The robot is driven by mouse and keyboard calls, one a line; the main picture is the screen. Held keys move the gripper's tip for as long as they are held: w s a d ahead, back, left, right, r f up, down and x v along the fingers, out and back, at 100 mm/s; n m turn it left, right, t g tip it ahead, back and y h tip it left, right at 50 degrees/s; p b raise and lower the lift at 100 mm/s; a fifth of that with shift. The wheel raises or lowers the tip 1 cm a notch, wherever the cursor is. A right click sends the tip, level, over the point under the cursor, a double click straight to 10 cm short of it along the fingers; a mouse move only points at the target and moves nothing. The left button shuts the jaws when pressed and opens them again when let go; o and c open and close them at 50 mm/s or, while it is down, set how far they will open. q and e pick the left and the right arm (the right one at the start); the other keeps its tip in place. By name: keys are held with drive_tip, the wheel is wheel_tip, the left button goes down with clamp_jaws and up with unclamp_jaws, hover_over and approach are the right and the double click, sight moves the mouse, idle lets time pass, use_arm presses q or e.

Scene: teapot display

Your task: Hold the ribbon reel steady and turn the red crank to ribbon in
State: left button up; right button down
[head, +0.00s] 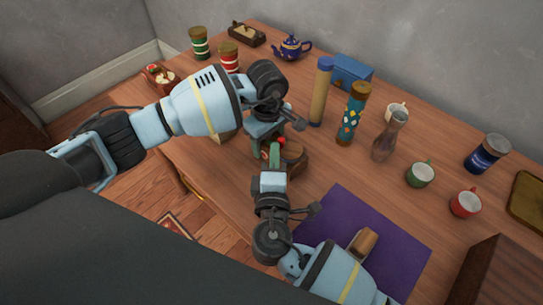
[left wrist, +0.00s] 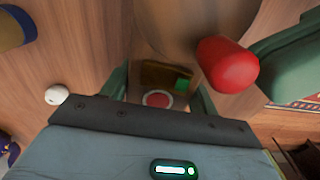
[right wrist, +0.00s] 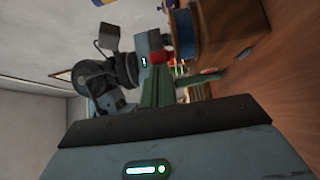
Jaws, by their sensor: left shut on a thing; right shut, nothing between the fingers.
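The ribbon reel (head: 293,154), a round brown wooden piece, stands near the table's front edge, partly hidden by my grippers. Its red crank knob (head: 280,141) shows beside my left gripper (head: 264,148), and large in the left wrist view (left wrist: 228,65). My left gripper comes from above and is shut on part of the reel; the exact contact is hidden. My right gripper (head: 273,160) is shut and empty, close to the reel on the near side. In the right wrist view its green fingers (right wrist: 160,85) are together, just short of the red knob (right wrist: 158,56).
A purple mat (head: 385,235) with a wood-handled tool (head: 363,241) lies to the right. A tan cylinder (head: 321,92), a patterned cylinder (head: 354,110) and a brown bottle (head: 389,135) stand behind the reel. Green (head: 420,174) and red mugs (head: 465,203) are farther right.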

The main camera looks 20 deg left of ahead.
drive_tip(key=shift+w+a+m+h, duration=0.1)
drive_tip(key=shift+w+m+h, duration=0.2)
drive_tip(key=shift+m+h, duration=0.35)
drive_tip(key=shift+w+t+h, duration=0.2)
drive_tip(key=shift+t+h, duration=0.1)
drive_tip(key=shift+h, duration=0.15)
drive_tip(key=shift+s+a+f, duration=0.1)
drive_tip(key=shift+s, duration=0.15)
drive_tip(key=s+a, duration=0.1)
drive_tip(key=s, duration=0.1)
drive_tip(key=s+a, duration=0.1)
drive_tip(key=s, duration=0.1)
drive_tip(key=shift+a, duration=0.1)
drive_tip(key=v, duration=0.9)
drive_tip(key=shift+a, duration=0.3)
